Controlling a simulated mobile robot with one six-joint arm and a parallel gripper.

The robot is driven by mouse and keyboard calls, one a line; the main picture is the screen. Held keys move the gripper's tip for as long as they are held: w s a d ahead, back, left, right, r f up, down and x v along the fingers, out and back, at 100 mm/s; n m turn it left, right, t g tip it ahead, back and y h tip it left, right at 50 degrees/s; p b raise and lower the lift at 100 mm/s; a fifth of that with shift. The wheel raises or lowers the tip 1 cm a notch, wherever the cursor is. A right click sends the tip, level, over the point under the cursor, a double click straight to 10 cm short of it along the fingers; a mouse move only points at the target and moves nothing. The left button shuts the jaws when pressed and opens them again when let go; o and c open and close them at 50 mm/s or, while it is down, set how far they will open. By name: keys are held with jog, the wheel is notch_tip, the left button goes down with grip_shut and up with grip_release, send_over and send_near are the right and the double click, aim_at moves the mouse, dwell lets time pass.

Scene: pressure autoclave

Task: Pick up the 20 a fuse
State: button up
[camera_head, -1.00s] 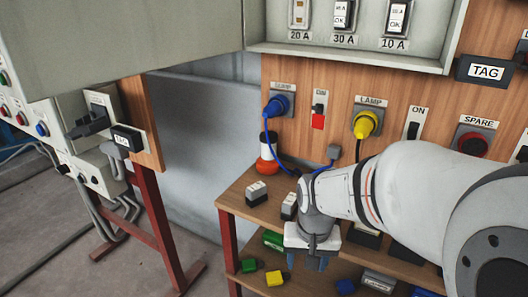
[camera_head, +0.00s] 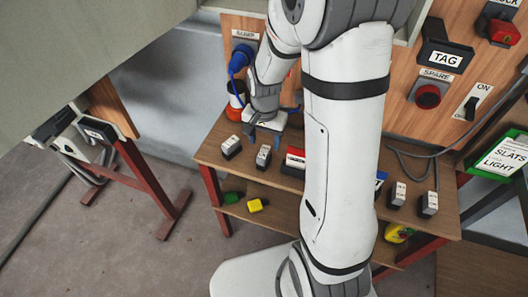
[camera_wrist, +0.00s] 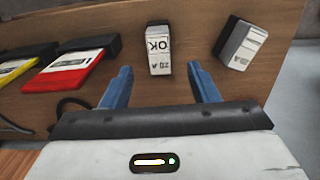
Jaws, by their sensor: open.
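A small white-and-grey fuse block marked OK, with lettering that looks like 20 A (camera_wrist: 158,50), stands on the wooden shelf. It appears to be the left-centre block (camera_head: 263,156) in the head view. My gripper (camera_wrist: 159,75) is open and empty, with its blue fingers on either side of the line to this fuse. The fuse lies just beyond the fingertips, not between the pads. A second similar fuse (camera_wrist: 241,46) lies to the right; its label is too small to read surely.
Red (camera_wrist: 74,70) and yellow (camera_wrist: 20,68) labelled blocks lie left of the fuse in the wrist view. A blue plug (camera_head: 240,58) and a red-and-white cylinder (camera_head: 235,100) are close to my gripper. More blocks (camera_head: 397,194) stand at the shelf's right.

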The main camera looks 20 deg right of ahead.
aim_at(264, 152)
jog(key=f, duration=0.6)
jog(key=shift+s+a, duration=0.15)
jog(key=shift+s, duration=0.15)
jog(key=shift+r, duration=0.1)
jog(key=shift+c, duration=0.5)
jog(key=c, duration=1)
